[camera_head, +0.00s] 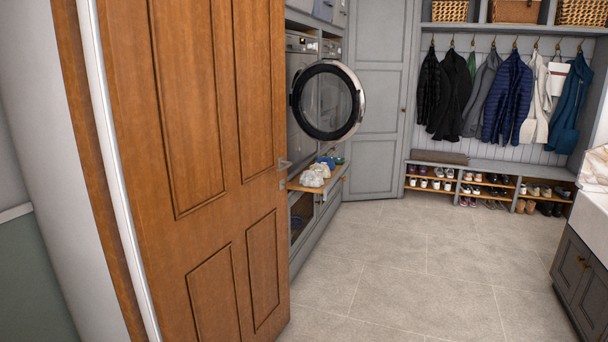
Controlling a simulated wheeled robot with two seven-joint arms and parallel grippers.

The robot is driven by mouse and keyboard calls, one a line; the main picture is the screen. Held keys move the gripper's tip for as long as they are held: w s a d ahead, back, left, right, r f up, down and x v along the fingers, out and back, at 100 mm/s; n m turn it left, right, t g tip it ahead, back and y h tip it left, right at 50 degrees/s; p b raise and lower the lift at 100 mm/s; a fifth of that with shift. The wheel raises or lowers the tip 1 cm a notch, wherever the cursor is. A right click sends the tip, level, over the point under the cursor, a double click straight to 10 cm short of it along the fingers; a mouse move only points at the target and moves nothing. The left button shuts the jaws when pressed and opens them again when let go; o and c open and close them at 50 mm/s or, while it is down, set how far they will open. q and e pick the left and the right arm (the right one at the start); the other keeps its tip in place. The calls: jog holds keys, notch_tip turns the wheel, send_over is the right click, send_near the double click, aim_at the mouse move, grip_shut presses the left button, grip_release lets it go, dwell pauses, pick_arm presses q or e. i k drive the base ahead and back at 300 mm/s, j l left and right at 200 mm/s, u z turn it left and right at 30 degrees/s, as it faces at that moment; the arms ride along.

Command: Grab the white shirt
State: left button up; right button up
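A cream-white garment (536,108) hangs from a hook on the back wall at the right, between a navy quilted jacket (507,92) and a teal-blue coat (571,104). I cannot tell whether it is a shirt or a jacket. A small whitish crumpled bundle (312,177) lies on a wooden pull-out shelf below the open round washer door (327,101); it may be cloth, but its shape is unclear. Neither of my grippers is in view.
An open wooden door (205,150) fills the left side. A shoe bench (500,173) with several pairs stands under the coats. A grey cabinet with a pale sink (590,235) stands at the right. The tiled floor (410,260) between is clear.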

aim_at(313, 179)
jog(key=i+l+u, duration=0.1)
jog(key=i, duration=0.4)
jog(key=i+l, duration=0.2)
jog(key=i, duration=0.3)
jog(key=i+l+u, duration=0.15)
jog(key=i, duration=0.4)
jog(key=i+l, duration=0.3)
jog(key=i, duration=0.2)
jog(key=i+l+u, duration=0.15)
jog(key=i, duration=0.35)
jog(key=i+l, duration=0.35)
jog(key=i+l+z, duration=0.6)
jog(key=i+l, duration=0.15)
jog(key=i+l+z, duration=0.25)
jog(key=i, duration=0.25)
jog(key=i+l+z, duration=0.1)
jog(key=i+z, duration=0.2)
jog(key=i, duration=0.15)
jog(key=i+u, duration=0.35)
jog(key=i, duration=0.2)
jog(key=i+l+u, duration=0.35)
jog(key=i, duration=0.2)
jog(key=i+u, duration=0.2)
jog(key=u, duration=0.2)
jog(key=i+l+u, duration=0.1)
jog(key=u, duration=0.3)
jog(key=i+l+u, duration=0.2)
jog(key=u, duration=0.2)
jog(key=i+l+u, duration=0.2)
jog(key=u, duration=0.2)
